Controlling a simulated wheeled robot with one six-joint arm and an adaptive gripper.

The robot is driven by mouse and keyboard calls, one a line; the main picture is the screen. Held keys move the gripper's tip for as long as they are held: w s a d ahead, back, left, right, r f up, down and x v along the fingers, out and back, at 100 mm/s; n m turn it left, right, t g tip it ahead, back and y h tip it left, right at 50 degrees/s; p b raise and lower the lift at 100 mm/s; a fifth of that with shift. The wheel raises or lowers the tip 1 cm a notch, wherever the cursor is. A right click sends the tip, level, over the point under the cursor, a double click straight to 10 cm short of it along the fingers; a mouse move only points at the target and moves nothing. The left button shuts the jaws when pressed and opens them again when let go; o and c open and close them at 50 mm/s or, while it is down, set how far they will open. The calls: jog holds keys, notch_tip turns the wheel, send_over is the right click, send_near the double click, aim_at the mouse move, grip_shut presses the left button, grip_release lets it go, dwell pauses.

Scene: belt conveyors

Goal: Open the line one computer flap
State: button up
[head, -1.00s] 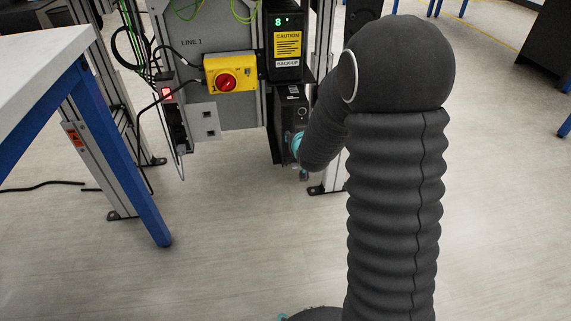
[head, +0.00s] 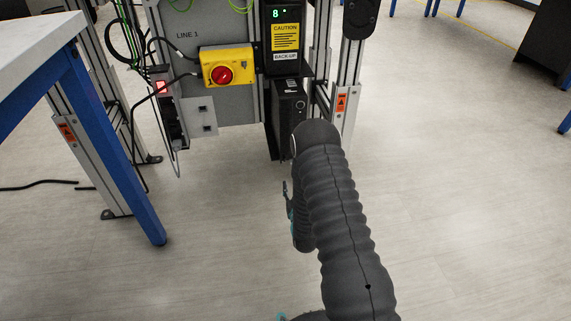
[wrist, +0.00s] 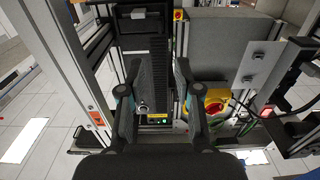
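The line one computer is a black upright box (head: 289,103) under the caution-labelled unit on the LINE 1 frame. Its narrow front has a small round mark near the top. I cannot make out clearly whether its flap is open or closed. In the wrist view the dark computer (wrist: 158,60) shows between and beyond my fingers, partly hidden by them. My gripper (wrist: 159,70) is open, its two fingers apart with nothing held between them. In the head view my gripper (head: 287,195) is mostly hidden by my arm, below and in front of the computer.
A yellow box with a red rotary switch (head: 221,69) and the grey LINE 1 panel (head: 185,50) are left of the computer. Metal posts stand on both sides. A blue-legged table (head: 110,150) is at left. The floor at right is clear.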

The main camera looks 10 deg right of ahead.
jog(key=w+b, duration=0.1)
jog(key=w, duration=1.2)
jog(key=shift+w, duration=0.3)
grip_shut()
